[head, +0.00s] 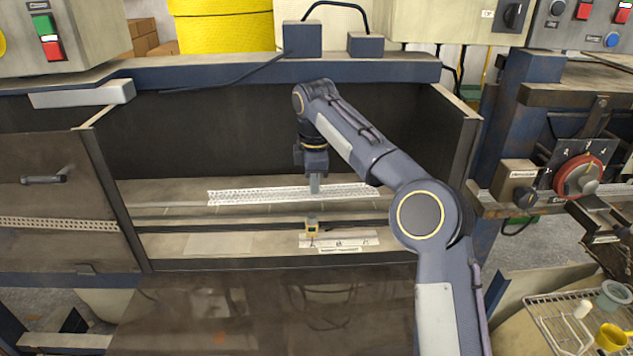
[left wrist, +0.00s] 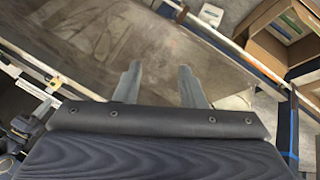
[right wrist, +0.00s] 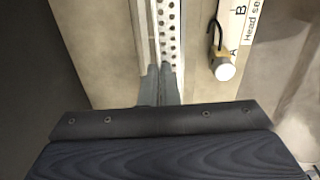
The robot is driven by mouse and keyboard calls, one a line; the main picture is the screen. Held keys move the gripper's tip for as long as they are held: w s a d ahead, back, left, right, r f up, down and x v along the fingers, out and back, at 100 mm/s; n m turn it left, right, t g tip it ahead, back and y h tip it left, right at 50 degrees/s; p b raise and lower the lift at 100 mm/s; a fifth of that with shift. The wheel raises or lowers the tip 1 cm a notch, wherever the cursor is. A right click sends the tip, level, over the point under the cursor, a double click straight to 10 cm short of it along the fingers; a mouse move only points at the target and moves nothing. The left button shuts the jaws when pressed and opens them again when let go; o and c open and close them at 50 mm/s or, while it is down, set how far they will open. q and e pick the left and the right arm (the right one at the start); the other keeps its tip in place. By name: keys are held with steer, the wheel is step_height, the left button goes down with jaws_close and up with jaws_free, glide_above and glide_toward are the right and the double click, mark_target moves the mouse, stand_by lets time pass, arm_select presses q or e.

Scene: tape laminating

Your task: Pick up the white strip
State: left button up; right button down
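The white strip (head: 250,196) is long, thin and perforated. It runs left to right across the pale ledge of the machine bay in the head view, and up the picture in the right wrist view (right wrist: 168,25). My right gripper (head: 314,188) points down at the strip, right of its middle. In the right wrist view its fingers (right wrist: 159,72) are close together on the strip, and they hide the part between them. Whether the strip is clear of the ledge cannot be told. My left gripper (left wrist: 158,75) is open and empty in the left wrist view; the head view does not show it.
Dark bay walls (head: 465,130) stand on both sides. A brown glossy panel (head: 240,310) lies in front. A wire rack (head: 555,325) with cups is at lower right.

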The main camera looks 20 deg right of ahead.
arm_select(q)
steer(key=shift+f, duration=0.4)
arm_select(e)
steer(key=shift+s+a, duration=0.4)
steer(key=shift+s, duration=0.2)
